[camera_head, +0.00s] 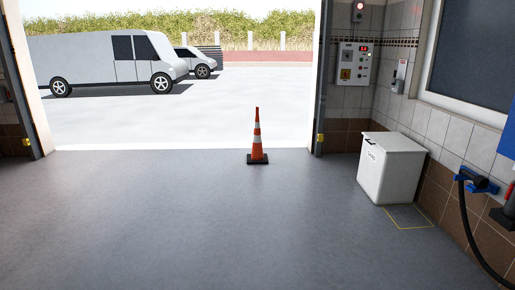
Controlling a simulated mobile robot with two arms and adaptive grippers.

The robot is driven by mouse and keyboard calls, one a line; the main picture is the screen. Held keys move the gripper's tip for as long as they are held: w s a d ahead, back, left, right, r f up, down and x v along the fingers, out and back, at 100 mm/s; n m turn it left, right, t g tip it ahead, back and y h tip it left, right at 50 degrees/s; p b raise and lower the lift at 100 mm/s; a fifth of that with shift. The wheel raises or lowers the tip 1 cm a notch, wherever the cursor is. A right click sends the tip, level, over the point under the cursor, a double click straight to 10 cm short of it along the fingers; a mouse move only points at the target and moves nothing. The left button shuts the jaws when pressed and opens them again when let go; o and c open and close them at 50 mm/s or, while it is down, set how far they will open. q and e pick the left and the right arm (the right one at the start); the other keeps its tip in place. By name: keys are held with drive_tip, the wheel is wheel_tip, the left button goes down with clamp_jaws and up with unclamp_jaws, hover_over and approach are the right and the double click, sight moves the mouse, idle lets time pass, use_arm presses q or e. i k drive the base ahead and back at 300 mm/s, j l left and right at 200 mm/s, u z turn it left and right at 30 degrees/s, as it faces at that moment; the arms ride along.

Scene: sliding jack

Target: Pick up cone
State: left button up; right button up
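An orange traffic cone (257,137) with white bands and a dark square base stands upright on the grey floor. It is near the inner edge of the open garage doorway, a little right of the picture's middle. All of it is visible and nothing touches it. Neither of my grippers shows in the head view.
The grey floor (200,220) between me and the cone is clear. A white bin (390,167) stands at the right by the tiled wall, with a yellow-outlined floor patch before it. A black hose (472,235) hangs at the right. Vans (105,62) stand outside.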

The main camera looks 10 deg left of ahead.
sight(256, 156)
drive_tip(key=u, duration=0.3)
drive_tip(key=i, duration=6.85)
